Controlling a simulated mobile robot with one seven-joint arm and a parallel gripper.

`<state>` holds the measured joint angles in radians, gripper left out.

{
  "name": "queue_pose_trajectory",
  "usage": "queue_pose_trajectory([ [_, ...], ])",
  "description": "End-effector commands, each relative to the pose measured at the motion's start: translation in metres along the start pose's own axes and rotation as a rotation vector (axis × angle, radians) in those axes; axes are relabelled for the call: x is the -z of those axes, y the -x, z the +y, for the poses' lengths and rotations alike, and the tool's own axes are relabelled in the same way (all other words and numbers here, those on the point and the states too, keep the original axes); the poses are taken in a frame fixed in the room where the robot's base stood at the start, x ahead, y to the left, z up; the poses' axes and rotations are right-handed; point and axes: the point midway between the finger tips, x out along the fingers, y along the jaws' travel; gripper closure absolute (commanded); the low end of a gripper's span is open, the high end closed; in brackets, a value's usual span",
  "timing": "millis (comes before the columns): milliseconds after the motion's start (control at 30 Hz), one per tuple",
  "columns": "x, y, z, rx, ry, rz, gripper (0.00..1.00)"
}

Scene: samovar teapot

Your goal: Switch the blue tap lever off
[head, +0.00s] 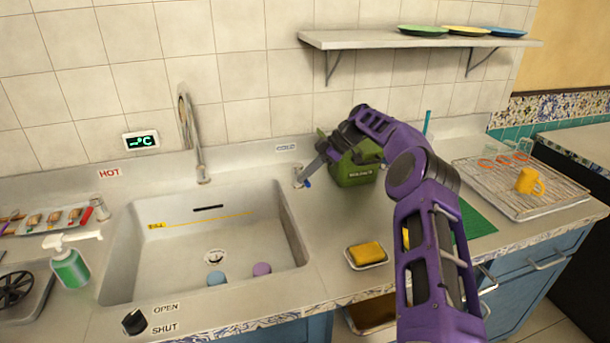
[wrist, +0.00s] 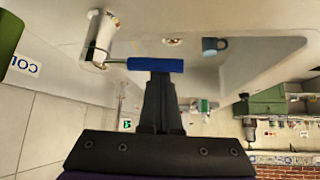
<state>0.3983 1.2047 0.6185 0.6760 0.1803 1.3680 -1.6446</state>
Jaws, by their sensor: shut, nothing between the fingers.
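The blue tap lever (head: 307,183) sticks out from the small metal cold tap (head: 298,174) on the counter, right of the sink, near the COLD label (head: 286,147). In the wrist view the blue lever (wrist: 155,65) lies across the fingertips on a thin stem from the tap body (wrist: 97,45). My gripper (head: 307,173) reaches down to the lever from the right. In the wrist view its fingers (wrist: 160,79) are together and empty, with their tips right at the lever's near side. I cannot tell whether they touch it.
The sink (head: 125,262) with its tall spout (head: 190,130) lies to the left. A green box-like object (head: 352,172) appears beside my gripper. A yellow sponge (head: 367,252) sits in a dish at the front.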

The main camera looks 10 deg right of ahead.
Motion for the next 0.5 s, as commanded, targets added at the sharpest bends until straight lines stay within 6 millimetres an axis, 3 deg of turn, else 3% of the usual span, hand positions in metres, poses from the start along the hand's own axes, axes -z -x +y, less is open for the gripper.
queue_pose_trajectory([
  [167, 0.005, -0.005, -0.001, 0.0, 0.0, -0.001, 1.0],
  [367, 0.039, -0.029, -0.005, 0.0, 0.003, -0.001, 1.0],
  [500, 0.041, 0.009, 0.002, -0.006, -0.002, 0.0, 1.0],
])
